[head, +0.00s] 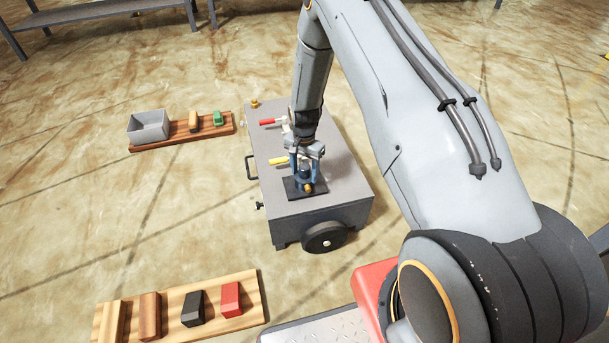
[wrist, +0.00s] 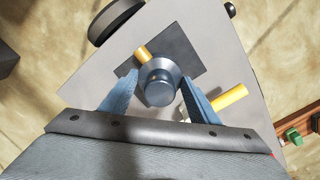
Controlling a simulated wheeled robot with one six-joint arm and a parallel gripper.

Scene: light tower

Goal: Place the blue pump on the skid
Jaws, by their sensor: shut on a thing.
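The blue pump (wrist: 158,84) is a dark blue-grey round body with a yellow-orange stub on its side. In the head view the pump (head: 305,176) stands upright at the dark square plate, which looks like the skid (head: 292,192), on top of the grey cart. The skid also shows in the wrist view (wrist: 185,50) beneath the pump. My gripper (head: 305,157) points down from above and is shut on the pump, a blue finger on each side. I cannot tell whether the pump's underside touches the skid.
The grey wheeled cart (head: 325,212) carries a red-handled part (head: 268,122) and a yellow handle (head: 279,161) close to my gripper. A wooden board with a grey bin (head: 149,126) lies left; another board (head: 175,299) with several blocks lies in front. Floor between is clear.

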